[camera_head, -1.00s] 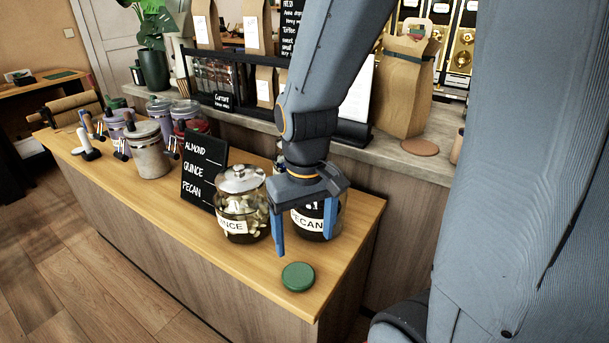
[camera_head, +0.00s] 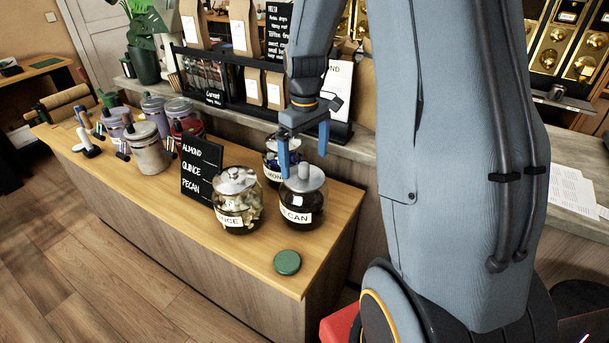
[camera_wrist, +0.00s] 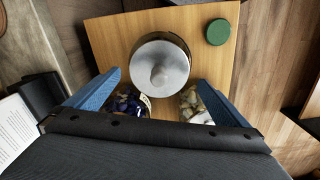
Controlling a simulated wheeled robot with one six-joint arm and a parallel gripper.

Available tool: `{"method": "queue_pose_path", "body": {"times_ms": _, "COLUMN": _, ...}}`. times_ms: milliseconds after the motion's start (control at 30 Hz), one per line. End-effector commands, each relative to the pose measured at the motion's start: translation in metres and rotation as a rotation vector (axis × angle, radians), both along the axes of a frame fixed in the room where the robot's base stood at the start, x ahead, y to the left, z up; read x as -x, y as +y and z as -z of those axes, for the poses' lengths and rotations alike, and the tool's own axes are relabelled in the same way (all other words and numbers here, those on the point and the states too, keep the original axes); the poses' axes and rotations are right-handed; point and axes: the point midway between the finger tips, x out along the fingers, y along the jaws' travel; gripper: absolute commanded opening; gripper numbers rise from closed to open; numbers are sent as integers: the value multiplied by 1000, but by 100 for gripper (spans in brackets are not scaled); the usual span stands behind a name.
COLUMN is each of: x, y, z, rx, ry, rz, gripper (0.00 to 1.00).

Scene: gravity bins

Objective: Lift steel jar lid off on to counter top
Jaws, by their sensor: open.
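Three glass jars with knobbed steel lids stand on the wooden counter top (camera_head: 165,215). The PECAN jar (camera_head: 301,216) is dark inside and its steel lid (camera_head: 303,178) is seated on it. The same lid (camera_wrist: 160,68) shows from above in the wrist view. The QUINCE jar (camera_head: 238,205) with pale contents is to its left, also lidded. The ALMOND jar (camera_head: 272,172) is behind, partly hidden by my gripper. My gripper (camera_head: 303,163) is open and empty, its blue fingers above and around the PECAN lid's area. I cannot tell whether they touch it.
A round green disc (camera_head: 287,262) lies on the counter near its front right corner. A black sign (camera_head: 201,170) stands left of the jars. More canisters (camera_head: 147,148) stand farther left. A raised back shelf holds bags and a black rack (camera_head: 213,78). Bare wood lies front-left.

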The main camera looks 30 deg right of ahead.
Motion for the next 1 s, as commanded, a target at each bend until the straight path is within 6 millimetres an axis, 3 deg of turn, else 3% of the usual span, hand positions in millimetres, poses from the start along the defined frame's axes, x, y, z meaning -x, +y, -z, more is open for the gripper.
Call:
{"method": "queue_pose_path", "body": {"times_ms": 400, "x": -3, "y": 1, "z": 43, "rx": -1, "ry": 3, "rz": 1, "gripper": 100}}
{"method": "queue_pose_path", "body": {"times_ms": 767, "x": -4, "y": 1, "z": 51, "rx": 0, "ry": 0, "rz": 1, "gripper": 100}}
{"method": "queue_pose_path", "body": {"times_ms": 1000, "x": -4, "y": 1, "z": 51, "rx": 0, "ry": 0, "rz": 1, "gripper": 61}}
